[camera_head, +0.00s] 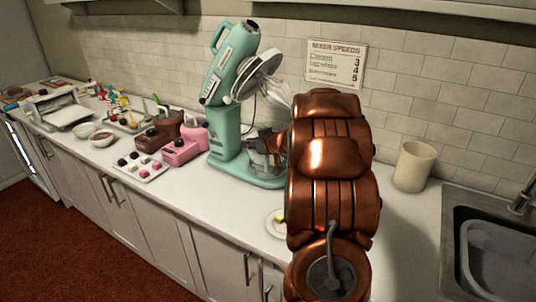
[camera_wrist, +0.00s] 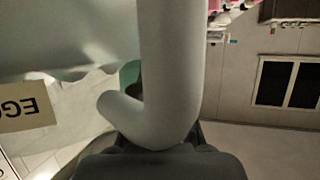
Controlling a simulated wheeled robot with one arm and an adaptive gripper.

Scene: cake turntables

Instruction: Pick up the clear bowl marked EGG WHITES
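The clear bowl (camera_head: 257,163) sits low at the teal stand mixer (camera_head: 230,135), under its raised head, and is largely hidden by my arm and gripper. In the wrist view, a label reading EGG (camera_wrist: 27,113) shows upside down at the left, cut off by the edge. A thick pale curved bar (camera_wrist: 168,70), seemingly a handle, runs down to the dark gripper parts (camera_wrist: 155,160) at the bottom. Whether the fingers are closed on it is not clear.
A small plate (camera_head: 276,228) with a yellow piece lies on the counter in front of the mixer. A cream canister (camera_head: 413,166) and a sink (camera_head: 490,250) are to the right. A tray of small cakes (camera_head: 140,167) and a pink box-like item (camera_head: 181,153) stand left.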

